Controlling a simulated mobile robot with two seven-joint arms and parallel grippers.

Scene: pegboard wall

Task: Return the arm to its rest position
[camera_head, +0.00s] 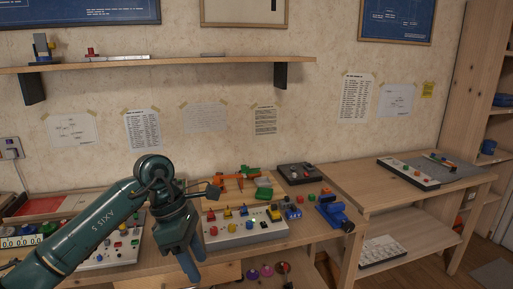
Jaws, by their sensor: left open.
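My left arm (75,232) comes in from the lower left and bends down at a dark green joint. My left gripper (191,268) points downward, its blue-grey fingers in front of the workbench's front edge. It is open, and I see nothing between the fingers. The arm hides part of the bench and the panels behind it. My right gripper is not in view.
A white panel with coloured knobs (240,236) lies right of the gripper on the workbench (315,232). A blue vise-like object (333,212) sits near the bench's right end. A wooden side table (398,197) stands at right. A shelf (150,65) runs along the wall above.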

